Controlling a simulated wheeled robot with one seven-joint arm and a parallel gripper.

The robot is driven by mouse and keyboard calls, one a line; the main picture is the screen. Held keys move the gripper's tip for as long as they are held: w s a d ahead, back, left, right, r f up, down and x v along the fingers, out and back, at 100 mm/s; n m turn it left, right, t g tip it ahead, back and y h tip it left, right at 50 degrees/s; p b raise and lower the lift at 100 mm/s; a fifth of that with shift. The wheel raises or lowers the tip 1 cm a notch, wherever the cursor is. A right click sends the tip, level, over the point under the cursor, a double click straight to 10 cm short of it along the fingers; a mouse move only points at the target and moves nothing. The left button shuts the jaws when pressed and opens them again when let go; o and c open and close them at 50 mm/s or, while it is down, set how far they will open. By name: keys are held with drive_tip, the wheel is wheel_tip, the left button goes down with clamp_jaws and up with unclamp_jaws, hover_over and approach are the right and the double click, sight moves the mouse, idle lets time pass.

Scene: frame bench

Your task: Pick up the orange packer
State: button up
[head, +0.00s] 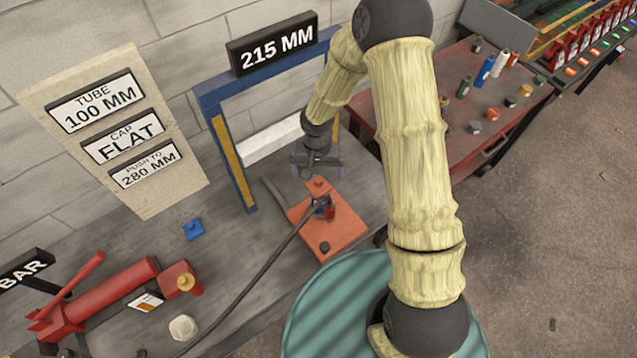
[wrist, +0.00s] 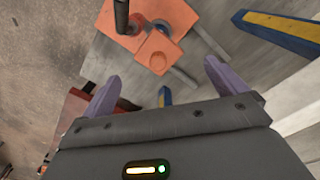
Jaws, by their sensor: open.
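The orange packer (head: 318,189) is a small square block with a round knob on top. It sits at the back edge of a larger orange plate (head: 343,238) on the bench. In the wrist view the packer (wrist: 157,52) lies ahead of and between my purple fingertips, with the plate (wrist: 178,16) beyond it. My gripper (head: 318,170) is open and empty, close above and behind the packer. In the wrist view my gripper (wrist: 161,80) shows both fingers wide apart. I cannot tell whether the packer rests on the plate or beside it.
A dark hose runs to a small red and blue fitting (head: 324,207) beside the packer. A blue frame (head: 232,150) stands close to my gripper. A blue packer (head: 193,229) and a red pump (head: 105,290) are at left. A red table (head: 440,85) stands at right.

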sight(318, 180)
drive_tip(key=shift+f, duration=0.25)
drive_tip(key=shift+d+f+p, duration=0.15)
drive_tip(key=shift+f+p, duration=1.15)
drive_tip(key=shift+f, duration=1.3)
drive_tip(key=c, duration=1.1)
drive_tip(key=shift+w+r, duration=0.1)
drive_tip(key=shift+r, duration=0.05)
